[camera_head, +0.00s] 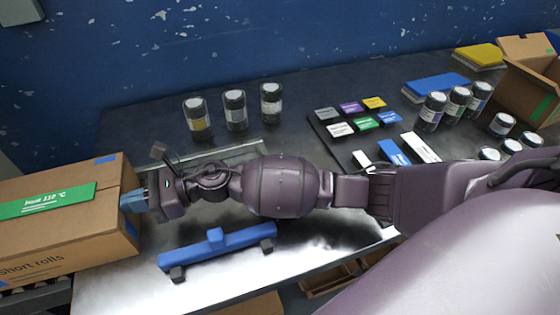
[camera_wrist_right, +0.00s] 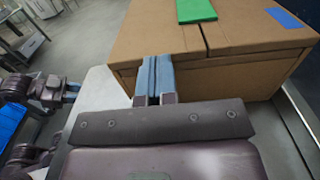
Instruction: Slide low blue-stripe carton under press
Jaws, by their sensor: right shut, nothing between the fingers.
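The brown carton (camera_head: 60,240) stands at the left edge of the head view, partly cut off, with a green "Heat 110 °C" label, blue stripe patches and the words "short rolls". My right gripper (camera_head: 130,202) is shut and empty, its blue fingertips at the carton's right side. In the right wrist view the closed fingers (camera_wrist_right: 154,75) meet or nearly meet the side of the carton (camera_wrist_right: 215,75); exact contact is hard to tell. What looks like my left gripper (camera_wrist_right: 70,92) shows small at the left of the wrist view, away from the carton. I cannot make out a press.
A blue bar with dark feet (camera_head: 217,245) lies on the metal table near my right forearm. Coloured blocks on a dark mat (camera_head: 345,152), more jars and an open box (camera_head: 530,95) are to the right. Rollers (camera_head: 35,299) show beneath the carton.

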